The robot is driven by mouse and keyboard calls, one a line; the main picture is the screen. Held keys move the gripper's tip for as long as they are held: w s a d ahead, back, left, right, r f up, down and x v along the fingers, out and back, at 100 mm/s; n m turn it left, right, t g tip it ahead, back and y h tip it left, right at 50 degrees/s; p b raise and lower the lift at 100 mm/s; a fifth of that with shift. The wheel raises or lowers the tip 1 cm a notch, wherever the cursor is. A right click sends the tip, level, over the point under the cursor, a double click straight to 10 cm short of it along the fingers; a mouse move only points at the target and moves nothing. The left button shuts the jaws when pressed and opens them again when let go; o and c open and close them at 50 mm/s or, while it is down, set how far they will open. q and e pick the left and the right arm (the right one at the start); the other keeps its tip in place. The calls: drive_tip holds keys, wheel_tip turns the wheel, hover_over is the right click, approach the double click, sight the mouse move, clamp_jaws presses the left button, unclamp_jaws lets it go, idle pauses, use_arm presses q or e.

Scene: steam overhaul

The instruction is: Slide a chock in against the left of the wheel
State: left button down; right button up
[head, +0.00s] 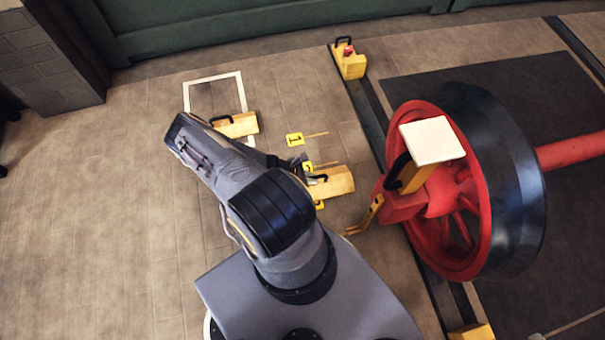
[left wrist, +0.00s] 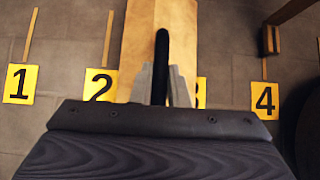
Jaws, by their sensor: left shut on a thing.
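My left gripper (head: 308,179) is shut on the black handle of a yellow wooden chock (head: 333,182). In the left wrist view the fingers (left wrist: 160,88) close around that handle, with the chock (left wrist: 142,50) beneath them. The chock is left of the red wheel (head: 457,225) with its black tyre, with a gap between them. I cannot tell whether the chock touches the floor. A second chock (head: 237,125) with a black handle lies at the lower right of a white floor outline (head: 213,77). My right gripper is not in view.
Yellow number plates lie around the held chock, including 1 (left wrist: 18,84), 2 (left wrist: 98,86) and 4 (left wrist: 264,100). A yellow part with a white square plate (head: 432,140) stands in front of the wheel. A yellow block (head: 349,62) sits at the rail's far end. Floor at left is clear.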

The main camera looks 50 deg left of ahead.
use_arm(q)
drive_tip(key=b, duration=0.3)
approach(344, 176)
drive_tip(key=w+d+f, duration=0.1)
drive_tip(key=w, duration=0.3)
drive_tip(key=w+d+f, duration=0.1)
drive_tip(key=w, duration=0.1)
drive_tip(key=shift+w+d+f, duration=0.1)
drive_tip(key=shift+d+f, duration=0.25)
drive_tip(key=w+d+b, duration=0.1)
drive_tip(key=w, duration=0.2)
drive_tip(key=w+d+b, duration=0.1)
drive_tip(key=w, duration=0.2)
drive_tip(key=w+d+b, duration=0.1)
drive_tip(key=w+b, duration=0.1)
drive_tip(key=w, duration=0.1)
drive_tip(key=shift+d, duration=0.35)
drive_tip(key=shift+f, duration=0.4)
drive_tip(key=shift+s+d+r+p, duration=0.25)
drive_tip(key=shift+d+p, duration=0.25)
drive_tip(key=shift+p, duration=0.15)
drive_tip(key=shift+s+d+r+p, duration=0.1)
drive_tip(key=shift+s+d+p, duration=0.15)
drive_tip(key=shift+d+p, duration=0.3)
drive_tip(key=shift+s+d+f+p, duration=0.1)
drive_tip(key=shift+s+d+p, duration=0.1)
drive_tip(key=shift+d+p, duration=0.2)
drive_tip(key=shift+s+d+f+p, duration=0.2)
drive_tip(key=shift+d+p, duration=0.1)
drive_tip(key=shift+d, duration=0.2)
